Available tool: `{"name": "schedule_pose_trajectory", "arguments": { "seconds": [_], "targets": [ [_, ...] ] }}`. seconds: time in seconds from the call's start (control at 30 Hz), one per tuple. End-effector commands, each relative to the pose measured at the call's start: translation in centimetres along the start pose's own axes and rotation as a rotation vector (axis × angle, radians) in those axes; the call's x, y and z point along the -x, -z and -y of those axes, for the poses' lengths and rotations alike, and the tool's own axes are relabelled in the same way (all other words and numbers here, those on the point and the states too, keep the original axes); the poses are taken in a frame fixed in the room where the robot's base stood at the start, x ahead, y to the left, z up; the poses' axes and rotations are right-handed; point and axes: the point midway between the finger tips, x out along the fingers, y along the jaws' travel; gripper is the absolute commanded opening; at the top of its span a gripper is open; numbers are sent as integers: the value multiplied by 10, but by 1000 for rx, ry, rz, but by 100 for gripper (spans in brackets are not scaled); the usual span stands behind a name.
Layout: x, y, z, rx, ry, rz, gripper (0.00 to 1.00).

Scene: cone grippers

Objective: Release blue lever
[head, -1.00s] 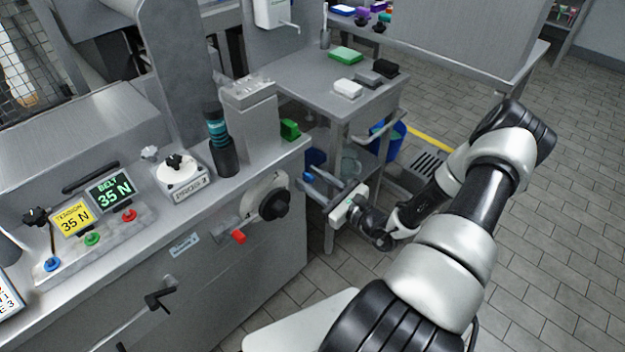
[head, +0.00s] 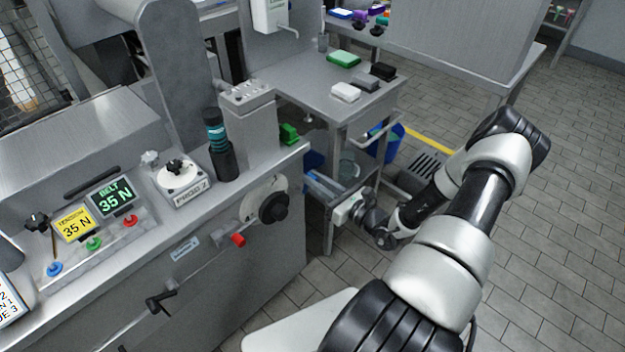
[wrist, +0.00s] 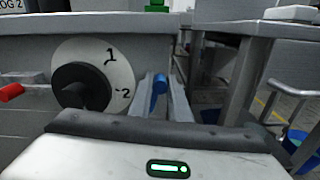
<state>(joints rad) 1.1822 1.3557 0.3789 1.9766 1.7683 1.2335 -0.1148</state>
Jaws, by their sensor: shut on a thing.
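The blue lever (wrist: 159,88) stands out from the right end of the machine's front, to the right of the black dial knob (wrist: 82,87). My gripper (wrist: 159,95) has its two fingers either side of the lever, shut on it. In the head view my gripper (head: 318,183) reaches in from the right beside the machine's corner. The lever is mostly hidden there by the fingers, and its base cannot be seen clearly.
The dial knob (head: 273,207) and a red-tipped handle (head: 238,240) stick out left of my gripper. A grey side table (head: 310,80) with small blocks stands behind it, with blue bins (head: 385,140) below. Tiled floor is open at right.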

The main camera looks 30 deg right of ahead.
Motion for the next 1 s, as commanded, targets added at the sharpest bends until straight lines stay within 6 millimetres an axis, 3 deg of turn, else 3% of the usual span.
{"name": "schedule_pose_trajectory", "arguments": {
  "seconds": [0.6, 1.0],
  "targets": [
    [1, 16, 33, -555, 1, -1, 0],
    [1, 26, 42, -753, 2, -2, 0]
  ]
}}
